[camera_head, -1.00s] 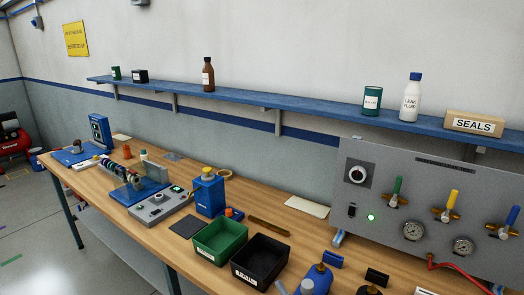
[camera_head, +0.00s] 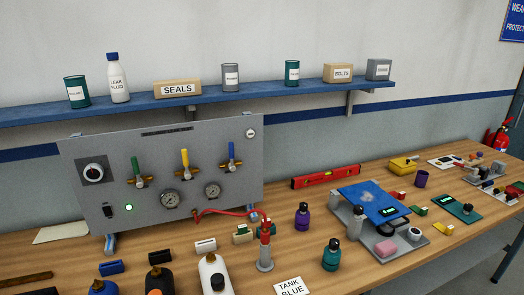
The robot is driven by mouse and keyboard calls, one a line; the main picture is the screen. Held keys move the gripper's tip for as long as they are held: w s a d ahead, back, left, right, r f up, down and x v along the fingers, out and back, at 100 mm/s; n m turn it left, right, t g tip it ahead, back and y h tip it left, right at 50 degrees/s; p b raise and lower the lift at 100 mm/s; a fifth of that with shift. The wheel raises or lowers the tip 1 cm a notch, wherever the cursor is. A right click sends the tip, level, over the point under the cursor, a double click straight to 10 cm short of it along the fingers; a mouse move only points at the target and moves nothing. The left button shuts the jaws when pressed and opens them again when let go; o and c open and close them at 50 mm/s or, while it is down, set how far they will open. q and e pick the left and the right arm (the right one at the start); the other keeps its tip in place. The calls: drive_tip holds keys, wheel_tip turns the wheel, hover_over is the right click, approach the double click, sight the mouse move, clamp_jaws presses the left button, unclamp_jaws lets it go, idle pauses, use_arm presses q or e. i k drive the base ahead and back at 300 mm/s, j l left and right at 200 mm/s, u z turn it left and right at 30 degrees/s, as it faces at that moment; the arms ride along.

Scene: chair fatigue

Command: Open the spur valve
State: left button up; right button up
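A grey upright panel (camera_head: 110,150) stands on the bench, left of the middle of the picture. It carries three brass valves with lever handles: a green-handled valve (camera_head: 138,172), a yellow-handled valve (camera_head: 185,163) and a blue-handled valve (camera_head: 232,155). All three levers point roughly upward. No readable label tells which one is the spur valve. A red hose (camera_head: 235,212) leaves the panel's lower edge. Neither of my grippers is in view.
Bottles, including a white one (camera_head: 213,275), and a red-topped metal post (camera_head: 265,245) stand before the panel. A blue plate (camera_head: 373,202) and a red level (camera_head: 325,177) lie to the right. A blue shelf (camera_head: 225,95) runs above. Some bench in front is bare.

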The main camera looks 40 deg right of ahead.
sight(232, 155)
drive_tip(key=z, duration=1.05)
drive_tip(key=j, duration=0.2)
drive_tip(key=k+z, duration=0.05)
